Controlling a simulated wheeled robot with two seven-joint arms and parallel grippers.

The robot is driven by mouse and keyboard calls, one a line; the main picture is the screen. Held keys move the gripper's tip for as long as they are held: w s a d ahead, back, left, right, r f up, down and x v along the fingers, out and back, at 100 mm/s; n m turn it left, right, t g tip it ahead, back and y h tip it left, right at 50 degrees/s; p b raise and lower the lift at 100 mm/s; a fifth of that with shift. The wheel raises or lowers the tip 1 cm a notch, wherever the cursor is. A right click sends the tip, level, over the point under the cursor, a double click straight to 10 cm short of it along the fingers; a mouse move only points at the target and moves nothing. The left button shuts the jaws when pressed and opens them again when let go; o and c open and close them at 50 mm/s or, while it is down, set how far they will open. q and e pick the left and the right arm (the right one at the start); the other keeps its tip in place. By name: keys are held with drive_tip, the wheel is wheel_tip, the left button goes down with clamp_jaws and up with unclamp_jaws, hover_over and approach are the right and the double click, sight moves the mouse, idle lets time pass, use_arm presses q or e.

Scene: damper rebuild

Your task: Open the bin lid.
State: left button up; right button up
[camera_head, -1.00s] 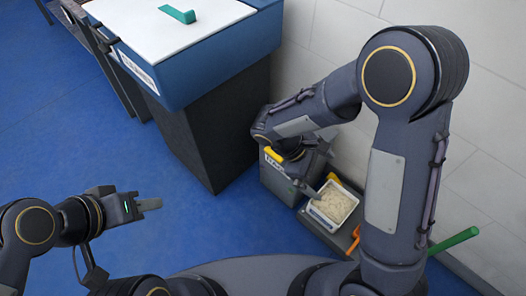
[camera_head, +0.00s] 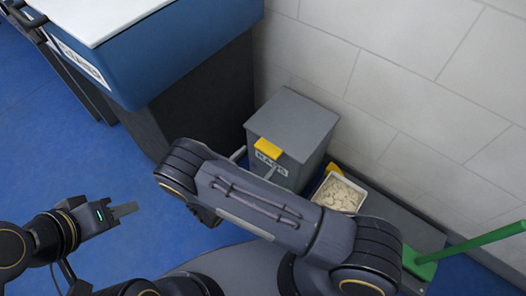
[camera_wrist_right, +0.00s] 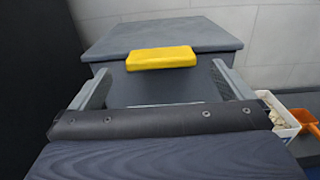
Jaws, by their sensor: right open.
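The grey bin (camera_head: 278,152) stands on the floor against the wall, with its flat grey lid (camera_head: 295,118) shut. A yellow tab (camera_head: 268,148) sits at the lid's front edge, above a label. In the right wrist view the tab (camera_wrist_right: 161,57) shows straight ahead, beyond the fingertips and centred between them. My right gripper (camera_wrist_right: 164,84) is open and empty, facing the bin's front. In the head view its forearm hides part of it. My left gripper (camera_head: 125,210) is at the lower left, away from the bin; its jaw gap does not show.
A white container (camera_head: 340,192) with pale contents stands right of the bin on a dark surface. A green-handled tool (camera_head: 470,243) leans at the right. A blue-sided bench (camera_head: 170,50) with a white top stands at the left. Blue floor lies open at the left.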

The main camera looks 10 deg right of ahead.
sight(264, 153)
drive_tip(key=shift+x, duration=2.4)
drive_tip(key=shift+c, duration=0.3)
